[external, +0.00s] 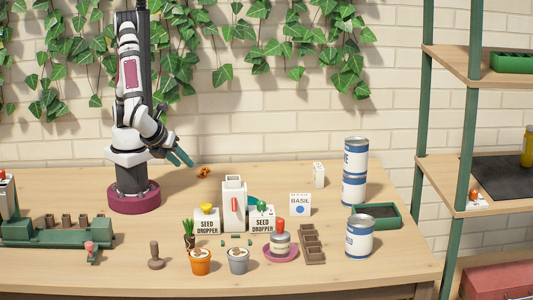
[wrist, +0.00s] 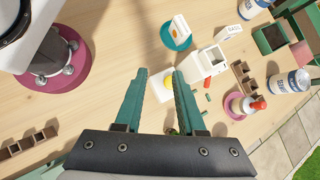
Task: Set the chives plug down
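The chives plug (external: 189,233), green shoots on a small dark root block, stands upright on the table just behind the orange pot (external: 200,263), left of a seed dropper. My gripper (external: 185,157) is in the air above the table, well above and behind the plug and apart from it. In the wrist view its two teal fingers (wrist: 161,75) are spread, with nothing held between them. A small green bit shows low between the fingers there; I cannot tell whether it is the chives.
Cans (external: 359,238) stand right. A wooden tamper (external: 155,258) stands left.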

